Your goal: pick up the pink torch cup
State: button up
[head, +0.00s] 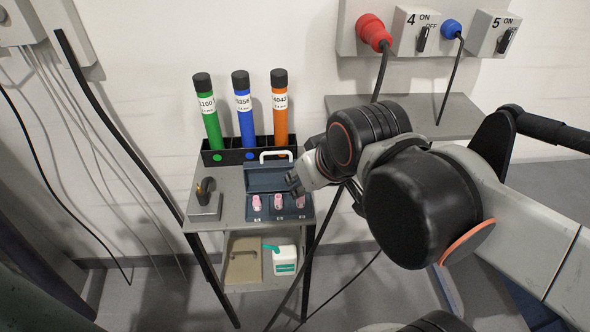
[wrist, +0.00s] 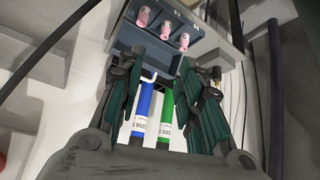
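In the wrist view the three cups show along the top as an end cup (wrist: 143,17), a middle cup (wrist: 166,28) and another end cup (wrist: 184,41). My gripper (head: 293,184) is above the case, near its right side. In the wrist view my gripper (wrist: 163,66) has its fingers spread wide with nothing between them, apart from the cups.
The case lid (head: 266,179) stands raised behind the cups, with a white handle (head: 276,154). Green (head: 211,128), blue (head: 246,125) and orange (head: 280,120) tubes stand in a black rack behind it. A grey block with a dark knob (head: 204,207) is at left.

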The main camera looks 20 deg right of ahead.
aim_at(301, 202)
jog(key=i+l+u, duration=0.2)
jog(key=l, duration=0.75)
jog(key=l+u, duration=0.2)
jog(key=l, duration=0.7)
jog(key=u, duration=1)
